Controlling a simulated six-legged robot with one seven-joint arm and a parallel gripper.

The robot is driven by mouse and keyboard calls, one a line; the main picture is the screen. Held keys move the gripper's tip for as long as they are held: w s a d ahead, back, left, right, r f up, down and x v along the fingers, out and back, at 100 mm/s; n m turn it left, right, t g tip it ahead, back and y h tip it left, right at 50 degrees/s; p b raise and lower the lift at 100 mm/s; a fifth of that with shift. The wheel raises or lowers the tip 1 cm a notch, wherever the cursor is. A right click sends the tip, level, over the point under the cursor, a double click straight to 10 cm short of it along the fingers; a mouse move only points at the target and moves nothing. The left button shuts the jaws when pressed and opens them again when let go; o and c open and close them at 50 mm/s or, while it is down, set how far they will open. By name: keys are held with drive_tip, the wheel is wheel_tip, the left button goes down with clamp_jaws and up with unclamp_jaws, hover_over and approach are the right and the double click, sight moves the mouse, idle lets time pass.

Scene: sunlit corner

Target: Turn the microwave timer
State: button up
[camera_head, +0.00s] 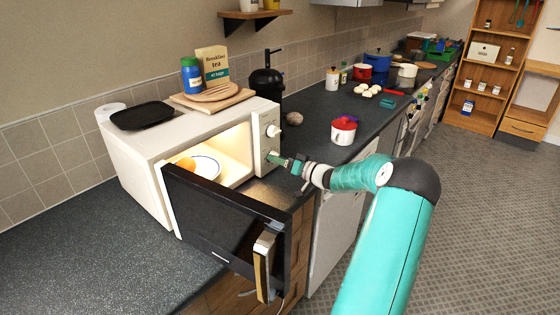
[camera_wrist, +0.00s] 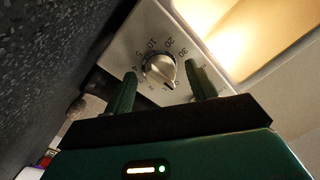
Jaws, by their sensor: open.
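The white microwave (camera_head: 135,155) stands on the counter with its dark door (camera_head: 225,225) swung open and its inside lit. Its control panel (camera_head: 262,112) has an upper knob (camera_head: 273,131). In the wrist view, a round silver timer knob (camera_wrist: 159,70) sits on the panel, ringed by numbers including 5, 10, 20 and 30. My gripper (camera_head: 276,157) is at the lower panel, and its fingers also show in the wrist view (camera_wrist: 162,80). They are open, one on each side of the timer knob, with visible gaps. In the head view my gripper hides the timer knob.
A plate (camera_head: 206,167) with an orange item is inside the microwave. A black tray (camera_head: 143,115), a board with a tea packet (camera_head: 212,65) and a blue jar (camera_head: 191,76) are on top.

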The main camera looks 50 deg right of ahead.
drive_tip(key=shift+w, duration=0.1)
drive_tip(key=c, duration=1)
